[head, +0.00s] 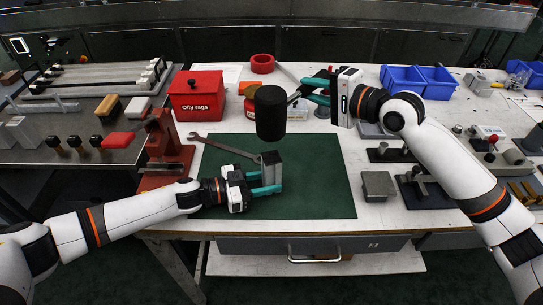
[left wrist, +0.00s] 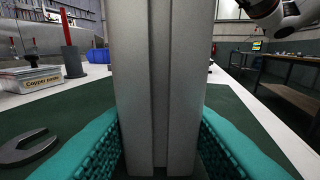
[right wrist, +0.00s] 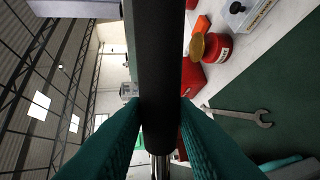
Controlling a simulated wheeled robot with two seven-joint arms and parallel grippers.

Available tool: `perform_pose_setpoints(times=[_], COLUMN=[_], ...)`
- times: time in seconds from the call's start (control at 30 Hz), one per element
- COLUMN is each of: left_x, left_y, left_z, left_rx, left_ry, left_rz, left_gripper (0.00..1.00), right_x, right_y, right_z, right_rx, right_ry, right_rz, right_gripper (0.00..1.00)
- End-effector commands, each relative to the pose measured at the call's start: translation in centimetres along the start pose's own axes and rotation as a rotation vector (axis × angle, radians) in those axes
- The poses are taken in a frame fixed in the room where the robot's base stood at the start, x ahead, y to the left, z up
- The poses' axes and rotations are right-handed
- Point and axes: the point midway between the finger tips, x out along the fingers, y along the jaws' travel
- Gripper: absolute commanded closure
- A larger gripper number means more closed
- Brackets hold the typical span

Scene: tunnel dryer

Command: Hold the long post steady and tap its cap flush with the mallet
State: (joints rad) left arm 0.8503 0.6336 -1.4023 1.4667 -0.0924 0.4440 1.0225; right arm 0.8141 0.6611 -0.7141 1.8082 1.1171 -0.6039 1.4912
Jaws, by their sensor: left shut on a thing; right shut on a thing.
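The long grey post (head: 271,171) stands upright over the green mat, between the fingers of my left gripper (head: 268,184). That gripper is shut on it, and the post fills the middle of the left wrist view (left wrist: 160,80). My right gripper (head: 313,91) is shut on the mallet's handle, which shows as a dark bar in the right wrist view (right wrist: 160,60). The black mallet head (head: 270,114) shows just above the post's top in the head view, with a small gap in the picture; true height is unclear. I cannot make out a separate cap.
A wrench (head: 222,146) lies on the green mat (head: 318,185), left of the post. A red oily rags box (head: 197,96) and a red stand (head: 166,150) are on the left. Blue bins (head: 420,82) are at the back right; a grey block (head: 378,185) is right of the mat.

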Motion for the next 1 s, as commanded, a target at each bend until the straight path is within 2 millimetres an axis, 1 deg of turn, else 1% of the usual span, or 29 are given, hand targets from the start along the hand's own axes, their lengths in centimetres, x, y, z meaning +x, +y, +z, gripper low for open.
perform_pose_setpoints(times=[0.17,0.2,0.33,0.6,0.7,0.77,0.87,1.0], left_x=[0.0,0.0,0.0,-0.1,-0.6,-1.3,-3.0,-6.0], left_y=[0.0,0.0,0.0,0.0,0.0,0.1,0.1,0.1], left_z=[0.0,0.0,0.0,0.0,0.0,-0.1,-0.1,-0.1], left_rx=[0.0,0.0,0.0,0.0,0.0,-0.001,-0.001,-0.001], left_ry=[0.001,0.001,0.001,0.0,0.001,0.002,0.003,0.003], left_rz=[0.001,0.001,0.001,0.0,0.001,0.002,0.004,0.004], left_gripper=[0.84,0.59,0.38,0.38,0.38,0.38,0.38,0.38], right_x=[0.0,0.0,0.0,0.0,0.0,0.0,0.0,0.0], right_y=[0.2,0.2,0.2,0.2,0.2,0.2,0.2,0.2], right_z=[0.0,0.0,0.0,0.0,0.0,0.0,0.0,0.0], right_rx=[0.001,0.001,0.001,0.001,0.001,0.001,0.001,0.001], right_ry=[0.0,0.0,0.0,0.0,0.0,0.0,0.0,0.0], right_rz=[0.005,0.005,0.005,0.005,0.005,0.005,0.005,0.005], right_gripper=[1.0,1.0,1.0,1.0,1.0,1.0,1.0,1.0])
